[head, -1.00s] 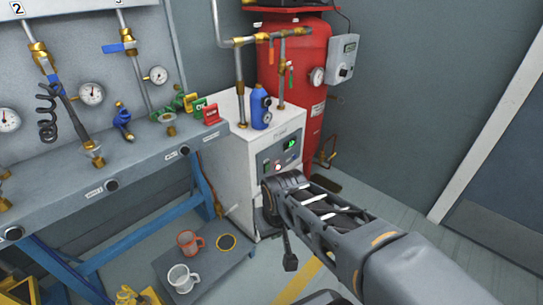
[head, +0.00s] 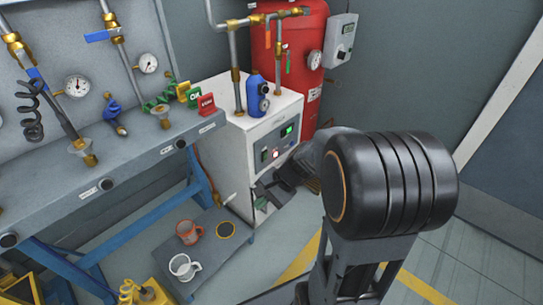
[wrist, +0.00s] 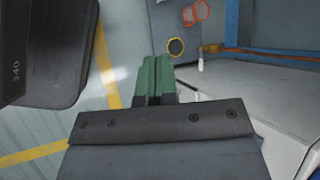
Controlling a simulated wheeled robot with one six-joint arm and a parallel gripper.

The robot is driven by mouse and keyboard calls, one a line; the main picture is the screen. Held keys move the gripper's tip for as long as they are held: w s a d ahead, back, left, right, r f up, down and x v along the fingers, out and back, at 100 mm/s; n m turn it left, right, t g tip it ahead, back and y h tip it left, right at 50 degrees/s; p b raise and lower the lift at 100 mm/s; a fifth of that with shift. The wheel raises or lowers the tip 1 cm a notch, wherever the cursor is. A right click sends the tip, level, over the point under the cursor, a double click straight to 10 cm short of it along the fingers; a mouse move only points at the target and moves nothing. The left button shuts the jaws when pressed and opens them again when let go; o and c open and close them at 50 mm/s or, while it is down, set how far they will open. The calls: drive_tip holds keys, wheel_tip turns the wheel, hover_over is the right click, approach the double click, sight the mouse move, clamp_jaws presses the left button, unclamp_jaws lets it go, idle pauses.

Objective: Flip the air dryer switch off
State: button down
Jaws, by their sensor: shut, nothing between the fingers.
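The air dryer (head: 228,138) is a white cabinet beside the red tank. Its front panel carries a lit green display (head: 286,131), a dark switch-like part (head: 265,155) and a small pale button (head: 276,154). I cannot tell the switch's position. My gripper (head: 260,201) is low in front of the dryer, below the panel and apart from it. In the wrist view, its green fingertips (wrist: 157,64) are together with nothing between them. A pale cabinet surface (wrist: 270,95) lies right of them. The switch is not clearly visible in the wrist view.
A blue bottle-like unit (head: 257,96) stands on the dryer. The red tank (head: 300,55) is behind it. Open floor is at the right.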

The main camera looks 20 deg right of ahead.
sight(266, 155)
drive_tip(key=w+d+f+m+t, duration=0.2)
drive_tip(key=w+d+m+t, duration=0.1)
drive_tip(key=d+m, duration=0.3)
drive_tip(key=w+d+f+m+t+h+p, duration=0.1)
drive_tip(key=w+d+f+m+t, duration=0.1)
drive_tip(key=w+d+m+t, duration=0.2)
drive_tip(key=w+d+f+m+t, duration=0.2)
drive_tip(key=d+m+t, duration=0.3)
drive_tip(key=d+m, duration=0.4)
drive_tip(key=shift+w+f+m+t+p, duration=0.4)
drive_tip(key=shift+w+m, duration=0.1)
drive_tip(key=shift+w, duration=0.35)
drive_tip(key=shift+w, duration=0.1)
drive_tip(key=b+x, duration=0.1)
drive_tip(key=x, duration=0.3)
drive_tip(key=b+x, duration=0.1)
drive_tip(key=x, duration=0.3)
drive_tip(key=b+x, duration=0.2)
drive_tip(key=x, duration=0.2)
drive_tip(key=shift+w+a+r, duration=0.15)
drive_tip(key=shift+w+r, duration=0.1)
drive_tip(key=shift+r, duration=0.05)
drive_tip(key=shift+w+a+r, duration=0.15)
drive_tip(key=shift+w+a, duration=0.1)
drive_tip(key=shift+w, duration=0.35)
drive_tip(key=shift+d+r, duration=0.1)
